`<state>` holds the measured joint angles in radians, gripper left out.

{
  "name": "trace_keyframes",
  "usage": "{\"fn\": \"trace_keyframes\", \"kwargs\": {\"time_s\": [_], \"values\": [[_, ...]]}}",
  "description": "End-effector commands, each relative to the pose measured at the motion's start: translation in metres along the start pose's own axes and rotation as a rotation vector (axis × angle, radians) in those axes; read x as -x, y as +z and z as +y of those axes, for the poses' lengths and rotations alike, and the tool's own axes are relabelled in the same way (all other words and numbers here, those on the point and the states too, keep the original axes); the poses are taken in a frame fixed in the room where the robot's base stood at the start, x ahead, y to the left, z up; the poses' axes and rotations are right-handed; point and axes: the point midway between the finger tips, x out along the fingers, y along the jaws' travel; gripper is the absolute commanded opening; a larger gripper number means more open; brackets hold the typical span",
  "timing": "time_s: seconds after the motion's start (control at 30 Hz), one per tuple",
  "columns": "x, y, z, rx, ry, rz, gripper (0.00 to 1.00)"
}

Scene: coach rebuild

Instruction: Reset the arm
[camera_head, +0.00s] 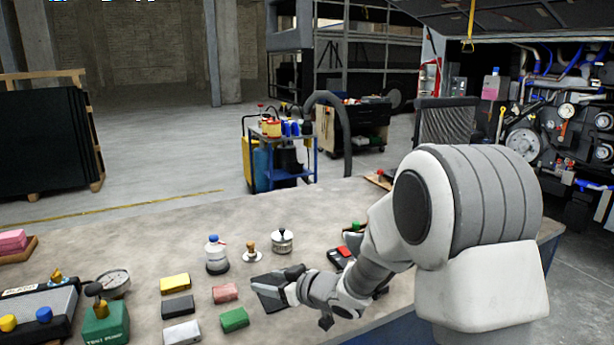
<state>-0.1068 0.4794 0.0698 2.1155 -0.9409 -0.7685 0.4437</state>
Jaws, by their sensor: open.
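My arm (385,240) reaches in from the right and bends down over the workbench (130,235). My gripper (276,284) is open, low over the middle of the bench near its front. No object shows between its fingers, though the view is small there. A dark flat shape lies at or just under the fingers, and I cannot tell its edges from theirs. A green block (234,320) and a red block (225,292) lie just left of my gripper.
Yellow (175,282), black (177,306) and light grey (182,333) blocks lie further left. A bottle (217,255), a brass-topped piece (252,252) and a silver canister (282,241) stand behind my gripper. A gauge (113,283) and green box (105,325) stand left. A blue cart (285,160) stands beyond.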

Motion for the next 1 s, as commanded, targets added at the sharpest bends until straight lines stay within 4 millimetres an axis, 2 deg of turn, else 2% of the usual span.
{"fn": "trace_keyframes", "kwargs": {"time_s": [0.1, 0.13, 0.27, 0.47, 0.6, 0.77, 0.87, 1.0], "values": [[0.000, 0.000, 0.000, 0.000, 0.000, 0.000, 0.62], [0.011, -0.012, 0.009, 0.009, 0.045, -0.010, 0.62], [0.045, -0.031, 0.035, 0.020, 0.187, -0.067, 0.62], [0.117, -0.056, 0.066, -0.007, 0.407, -0.171, 0.62], [0.177, -0.065, 0.075, -0.063, 0.547, -0.256, 0.62], [0.246, -0.066, 0.067, -0.158, 0.663, -0.353, 0.62], [0.285, -0.062, 0.052, -0.228, 0.708, -0.412, 0.62], [0.335, -0.053, 0.021, -0.340, 0.736, -0.489, 0.62]]}}
